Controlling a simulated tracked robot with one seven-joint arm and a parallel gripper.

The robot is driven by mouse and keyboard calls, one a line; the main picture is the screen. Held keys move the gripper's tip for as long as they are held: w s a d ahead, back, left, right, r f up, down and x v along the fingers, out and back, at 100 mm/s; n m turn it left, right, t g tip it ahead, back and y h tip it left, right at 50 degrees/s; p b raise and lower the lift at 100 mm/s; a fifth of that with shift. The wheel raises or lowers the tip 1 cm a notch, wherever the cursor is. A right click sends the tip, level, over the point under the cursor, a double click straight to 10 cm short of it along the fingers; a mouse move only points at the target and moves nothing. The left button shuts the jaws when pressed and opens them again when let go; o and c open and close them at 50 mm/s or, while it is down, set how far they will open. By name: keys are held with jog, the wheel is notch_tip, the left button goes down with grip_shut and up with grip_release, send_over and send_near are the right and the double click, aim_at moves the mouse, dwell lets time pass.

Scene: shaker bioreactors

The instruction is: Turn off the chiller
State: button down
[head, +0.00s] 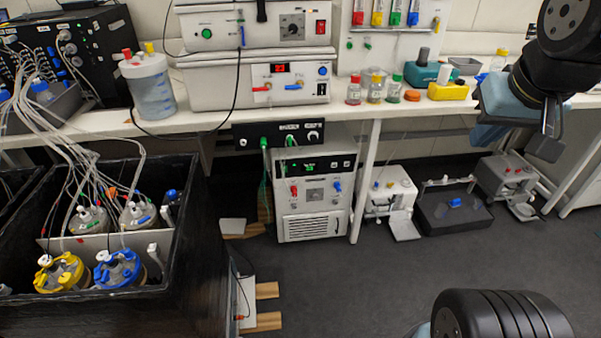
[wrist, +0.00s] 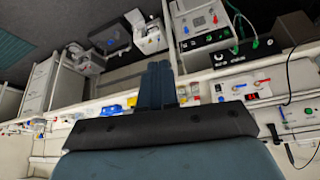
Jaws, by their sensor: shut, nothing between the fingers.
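The chiller appears to be the white box unit (head: 313,195) standing on the floor under the bench. Its dark top panel has a small lit green display and buttons, with red and blue fittings and a vent below. It also shows upside down at the top of the wrist view (wrist: 203,24). My gripper (head: 488,134) is at the upper right of the head view, in front of the bench and well apart from the chiller. In the wrist view my gripper (wrist: 158,70) has its blue fingers together, with nothing between them.
A black control box (head: 279,135) with green plugs hangs from the bench edge above the chiller. A bench unit (head: 290,82) shows a red display. A bench leg (head: 366,180) stands right of the chiller. A black tub (head: 190,225) with vessels is at left. Floor in front is mostly clear.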

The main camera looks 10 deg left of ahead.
jog(key=shift+s, duration=0.25)
jog(key=shift+a, duration=0.1)
